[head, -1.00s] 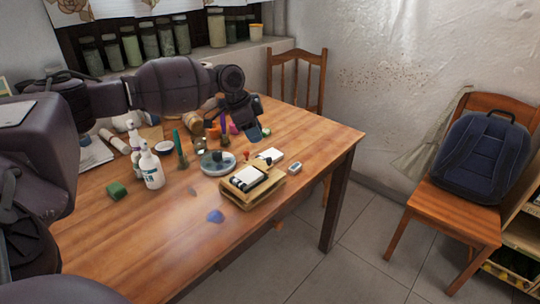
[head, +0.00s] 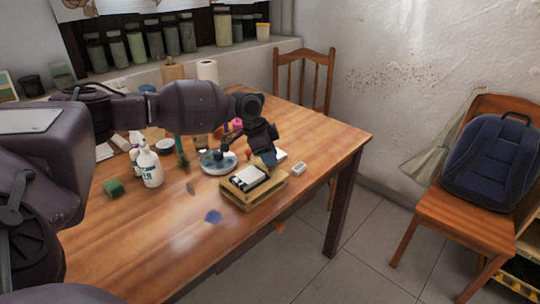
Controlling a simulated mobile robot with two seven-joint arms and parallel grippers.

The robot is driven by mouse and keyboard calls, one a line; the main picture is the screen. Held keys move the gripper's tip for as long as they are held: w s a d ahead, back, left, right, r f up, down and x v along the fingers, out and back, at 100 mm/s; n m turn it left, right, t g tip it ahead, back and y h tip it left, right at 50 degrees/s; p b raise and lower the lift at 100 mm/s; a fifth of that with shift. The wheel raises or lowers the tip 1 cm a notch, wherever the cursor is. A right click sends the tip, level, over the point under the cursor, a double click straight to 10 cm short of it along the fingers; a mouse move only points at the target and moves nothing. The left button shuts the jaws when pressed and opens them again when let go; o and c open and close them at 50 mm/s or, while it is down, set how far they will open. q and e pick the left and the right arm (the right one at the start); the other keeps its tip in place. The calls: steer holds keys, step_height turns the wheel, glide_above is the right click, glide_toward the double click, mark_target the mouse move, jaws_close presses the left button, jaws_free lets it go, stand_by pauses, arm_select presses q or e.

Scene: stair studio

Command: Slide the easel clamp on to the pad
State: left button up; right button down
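A small wooden easel (head: 256,197) lies low on the table near its front right edge. A white pad (head: 246,178) with dark parts along its side rests on it. I cannot clearly tell the clamp from these dark parts at this size. My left gripper (head: 268,158) reaches in from the left and points down just behind the pad's far right corner. Whether its fingers touch anything, or are apart, is too small to see. It partly covers a white block behind the easel. My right gripper is not in view.
A round blue-grey dish (head: 218,163) stands close left of the easel. A small white device (head: 299,168) lies to its right. The table's front is mostly clear.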

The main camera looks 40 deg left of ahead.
arm_select(q)
jaws_close()
steer(key=shift+s+r+p, duration=0.15)
steer(key=shift+s+p, duration=0.15)
steer(key=shift+p, duration=0.1)
steer(key=shift+s+r+p, duration=0.1)
steer(key=shift+s+p, duration=0.15)
steer(key=shift+p, duration=0.05)
steer(key=shift+s, duration=0.3)
steer(key=shift+s+f, duration=0.1)
steer(key=shift+f, duration=0.35)
steer(key=shift+o, duration=0.6)
jaws_free()
